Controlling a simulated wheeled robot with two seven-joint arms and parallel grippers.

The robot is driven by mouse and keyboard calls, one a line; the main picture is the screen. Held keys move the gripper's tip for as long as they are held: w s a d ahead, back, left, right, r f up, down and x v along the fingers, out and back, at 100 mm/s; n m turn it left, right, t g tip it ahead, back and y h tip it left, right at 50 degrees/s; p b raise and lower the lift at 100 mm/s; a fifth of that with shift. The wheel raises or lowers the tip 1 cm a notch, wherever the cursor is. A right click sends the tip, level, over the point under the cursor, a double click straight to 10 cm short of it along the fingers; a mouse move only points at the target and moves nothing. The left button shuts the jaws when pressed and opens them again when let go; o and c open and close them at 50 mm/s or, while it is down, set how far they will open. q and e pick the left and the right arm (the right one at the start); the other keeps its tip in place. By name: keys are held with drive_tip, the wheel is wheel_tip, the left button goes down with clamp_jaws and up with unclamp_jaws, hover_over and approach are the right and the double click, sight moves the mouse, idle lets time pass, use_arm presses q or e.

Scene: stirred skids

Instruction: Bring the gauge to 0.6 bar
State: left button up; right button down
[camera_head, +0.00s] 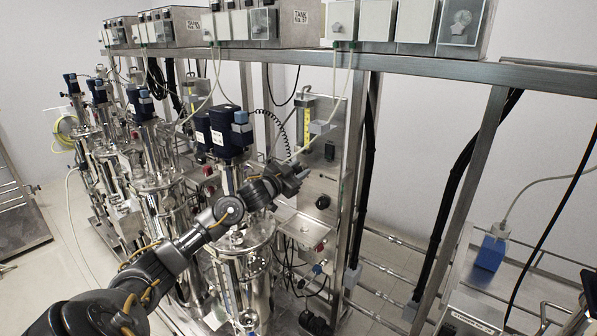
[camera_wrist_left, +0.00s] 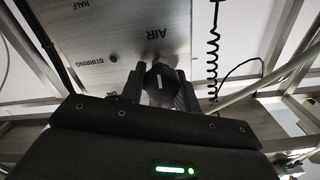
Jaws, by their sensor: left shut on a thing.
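My left gripper (camera_head: 291,179) reaches in from the left to the upright steel panel (camera_head: 318,180) behind the nearest vessel. In the left wrist view its two dark fingers are shut on a black knob (camera_wrist_left: 158,79) with a white mark on its face. The knob sits by the word AIR on the panel (camera_wrist_left: 120,45). STIRRING, HALF and ON also show there. In the head view the gripper hides this knob. I cannot make out a gauge dial or a reading in either view. My right gripper is not in view.
A second black knob (camera_head: 323,202) and a yellow-scaled tube (camera_head: 307,125) are on the panel near my gripper. The vessel with a dark blue motor (camera_head: 228,135) stands close beside my arm. A steel frame post (camera_head: 368,170) and a coiled black cable (camera_wrist_left: 213,60) are nearby.

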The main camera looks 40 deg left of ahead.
use_arm(q)
drive_tip(key=o, duration=1)
drive_tip(key=shift+c, duration=0.2)
drive_tip(key=shift+s, duration=0.1)
drive_tip(key=shift+s+f+b, duration=0.1)
drive_tip(key=shift+s+b, duration=0.2)
drive_tip(key=shift+s, duration=0.1)
drive_tip(key=s+b, duration=0.3)
drive_tip(key=s, duration=0.7)
drive_tip(key=shift+w+d, duration=0.1)
drive_tip(key=shift+d, duration=0.05)
